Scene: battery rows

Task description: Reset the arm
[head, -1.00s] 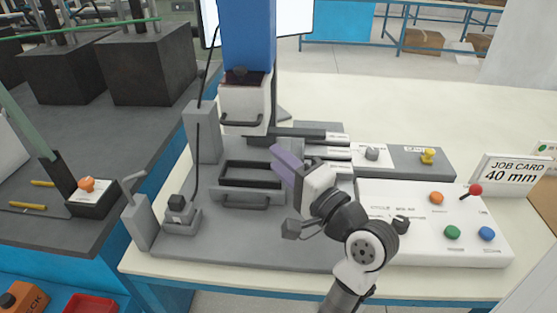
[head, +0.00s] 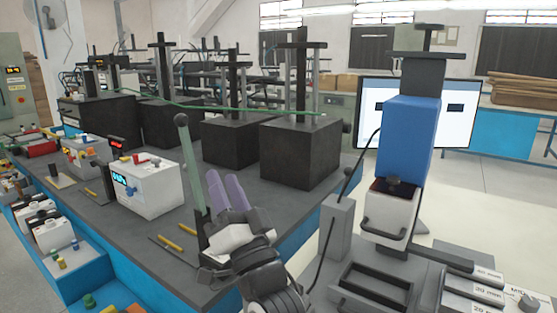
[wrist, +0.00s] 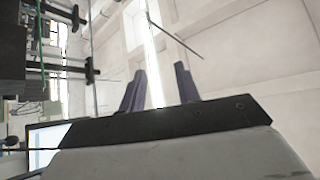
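My gripper (head: 226,190) is raised in front of the dark bench in the head view, its two purple fingers pointing up and apart. Nothing shows between them. In the wrist view the fingers (wrist: 158,88) stand with a clear gap, and a bright ceiling light shows behind it. My gripper is just right of a pale green lever (head: 190,160) with a dark ball knob. I cannot tell whether they touch.
The blue-headed press (head: 408,140) and its grey tray (head: 372,290) stand at the right. Black blocks (head: 300,155) line the back of the dark bench (head: 100,240). A white meter box (head: 150,185) sits at left. Yellow rods (head: 180,230) lie near the lever's foot.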

